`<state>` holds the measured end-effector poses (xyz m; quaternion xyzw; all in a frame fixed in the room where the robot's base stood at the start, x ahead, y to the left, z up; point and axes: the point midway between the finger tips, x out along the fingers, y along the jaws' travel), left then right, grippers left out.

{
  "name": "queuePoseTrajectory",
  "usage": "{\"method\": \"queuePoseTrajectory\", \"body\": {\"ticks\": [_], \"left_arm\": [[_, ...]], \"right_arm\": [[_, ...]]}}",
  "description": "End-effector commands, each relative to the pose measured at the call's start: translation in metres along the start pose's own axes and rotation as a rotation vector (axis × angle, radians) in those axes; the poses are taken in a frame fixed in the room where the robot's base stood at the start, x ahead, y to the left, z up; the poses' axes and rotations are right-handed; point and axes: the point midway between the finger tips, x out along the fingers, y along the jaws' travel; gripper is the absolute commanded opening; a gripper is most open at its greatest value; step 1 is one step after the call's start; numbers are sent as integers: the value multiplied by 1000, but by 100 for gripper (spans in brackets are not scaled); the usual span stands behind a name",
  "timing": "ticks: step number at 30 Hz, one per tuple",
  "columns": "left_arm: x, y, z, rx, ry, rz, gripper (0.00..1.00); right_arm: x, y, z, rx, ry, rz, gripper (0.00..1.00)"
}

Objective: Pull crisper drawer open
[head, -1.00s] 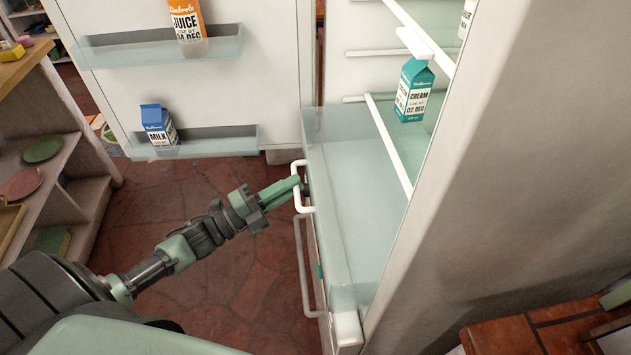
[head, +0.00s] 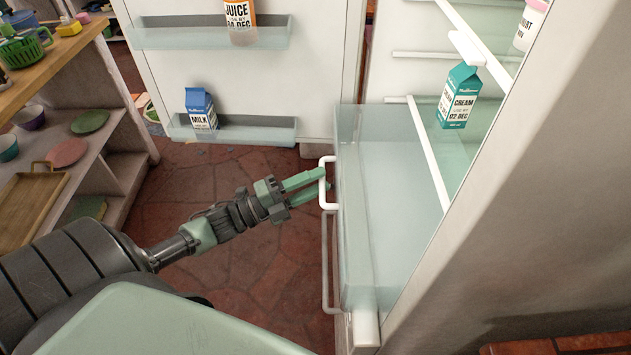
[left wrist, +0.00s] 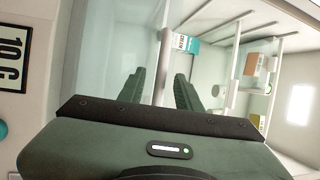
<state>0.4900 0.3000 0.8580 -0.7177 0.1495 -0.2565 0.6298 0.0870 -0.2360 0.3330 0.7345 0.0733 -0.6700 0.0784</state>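The clear crisper drawer (head: 354,215) is at the fridge's lower compartment in the head view, with a white upright handle (head: 328,185) on its front. How far it stands out of the fridge is hard to tell. My left gripper (head: 322,182) comes in from the left, its two green fingers spread apart with their tips at the handle. Contact with it is unclear. The left wrist view also shows the left gripper's fingers (left wrist: 158,82) apart, with a pale bar beyond them. My right gripper is not in view.
A cream carton (head: 458,97) stands inside the fridge. A second handle (head: 326,262) is below. Shelving (head: 105,130) stands left; floor between is clear.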

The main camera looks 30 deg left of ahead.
Motion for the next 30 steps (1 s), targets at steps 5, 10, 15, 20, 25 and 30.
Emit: {"method": "queuePoseTrajectory", "body": {"ticks": [5, 10, 15, 20, 25, 30], "left_arm": [[-24, 3, 0, -1, -2, 5, 34], [-54, 3, 0, -2, -2, 5, 34], [-73, 2, 0, -2, -1, 3, 34], [-77, 0, 0, 0, -1, 2, 34], [-77, 0, 0, 0, 0, 2, 34], [-77, 1, 0, 0, 0, 2, 34]], "right_arm": [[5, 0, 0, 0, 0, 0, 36], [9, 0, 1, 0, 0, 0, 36], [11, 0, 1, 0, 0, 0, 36], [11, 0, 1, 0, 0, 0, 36], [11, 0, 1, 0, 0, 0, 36], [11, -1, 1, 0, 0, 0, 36]]}}
